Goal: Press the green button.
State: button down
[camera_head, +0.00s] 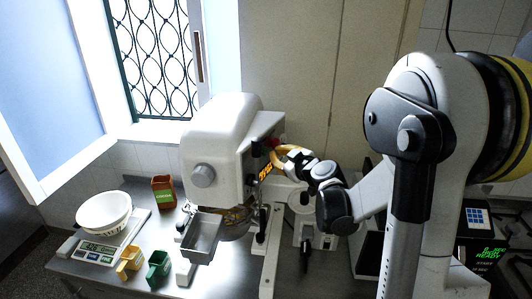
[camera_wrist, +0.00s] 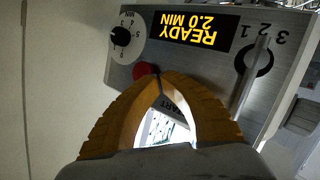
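A white stand mixer (camera_head: 215,140) stands on the counter. Its grey control panel (camera_wrist: 125,75) fills the upper part of the wrist view, with a yellow-lit display (camera_wrist: 188,32) reading "READY 2.0 MIN", upside down. A red button (camera_wrist: 145,71) shows just behind my fingertips. A label ending in "ART" (camera_wrist: 174,109) shows through the gap between my fingers. No green button is visible; my fingers cover part of the panel. My gripper (camera_wrist: 158,77) has orange fingers whose tips meet, with nothing seen between them. In the head view, my gripper (camera_head: 280,156) is at the panel side of the mixer; contact is unclear.
A dial (camera_wrist: 121,37) and a lever (camera_wrist: 251,75) flank the display. A metal tray (camera_head: 201,238) sits at the mixer's front. A white bowl (camera_head: 104,212) on a scale (camera_head: 96,251), yellow cup (camera_head: 130,262), green cup (camera_head: 158,267) and brown container (camera_head: 163,192) stand left.

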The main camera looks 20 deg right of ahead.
dwell(0.4)
jog(key=shift+w+a, duration=0.3)
jog(key=shift+w, duration=0.05)
jog(key=shift+w+a+b, duration=0.25)
jog(key=shift+w+b, duration=0.05)
jog(key=shift+b, duration=0.05)
dwell(0.7)
jog(key=shift+d, duration=0.1)
jog(key=shift+s+d, duration=0.45)
jog(key=shift+s, duration=0.2)
jog(key=shift+s, duration=0.1)
jog(key=s+d, duration=0.1)
jog(key=s, duration=0.1)
jog(key=s+d+b, duration=0.1)
jog(key=d, duration=0.1)
jog(key=shift+s, duration=0.4)
dwell(0.7)
